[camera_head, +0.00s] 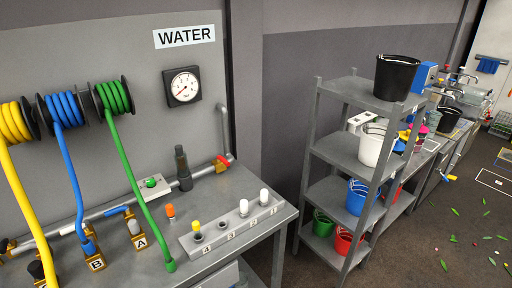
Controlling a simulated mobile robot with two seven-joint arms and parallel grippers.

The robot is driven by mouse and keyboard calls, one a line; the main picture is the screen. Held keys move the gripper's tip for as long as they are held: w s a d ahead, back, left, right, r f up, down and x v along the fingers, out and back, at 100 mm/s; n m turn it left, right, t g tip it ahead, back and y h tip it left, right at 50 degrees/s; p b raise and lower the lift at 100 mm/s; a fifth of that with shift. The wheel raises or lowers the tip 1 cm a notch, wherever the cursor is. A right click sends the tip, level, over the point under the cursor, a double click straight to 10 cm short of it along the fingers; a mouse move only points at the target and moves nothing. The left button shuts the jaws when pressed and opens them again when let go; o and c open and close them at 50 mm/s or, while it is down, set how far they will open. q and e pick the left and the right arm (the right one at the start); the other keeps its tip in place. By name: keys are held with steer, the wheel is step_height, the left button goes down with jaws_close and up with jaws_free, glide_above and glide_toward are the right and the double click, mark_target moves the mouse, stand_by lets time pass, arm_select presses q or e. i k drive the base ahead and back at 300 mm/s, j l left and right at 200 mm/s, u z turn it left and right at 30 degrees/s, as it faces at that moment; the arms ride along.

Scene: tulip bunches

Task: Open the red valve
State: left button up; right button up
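A small red valve handle (222,163) sits on the grey pipe at the back right corner of the grey bench, under the upright pipe by the wall. Its exact turn is too small to tell. A round pressure gauge (182,86) hangs on the wall above, below the WATER sign (184,37). Neither of my grippers shows in the head view.
Yellow, blue (66,110) and green hoses (135,170) hang from wall reels to the left. The bench (236,184) holds a numbered rack (230,229) with several nozzles. A shelf (325,146) with buckets stands right. Dark floor (465,195) with scattered leaves lies beyond.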

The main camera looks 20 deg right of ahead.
mark_target(220, 158)
steer(key=i+z, duration=0.3)
steer(key=i+l, duration=0.15)
steer(key=l, duration=0.15)
steer(key=i+l+u, duration=0.15)
steer(key=l, duration=0.2)
steer(key=i+l, duration=0.2)
steer(key=l, duration=0.15)
steer(key=i+l+u, duration=0.1)
steer(key=l, duration=0.2)
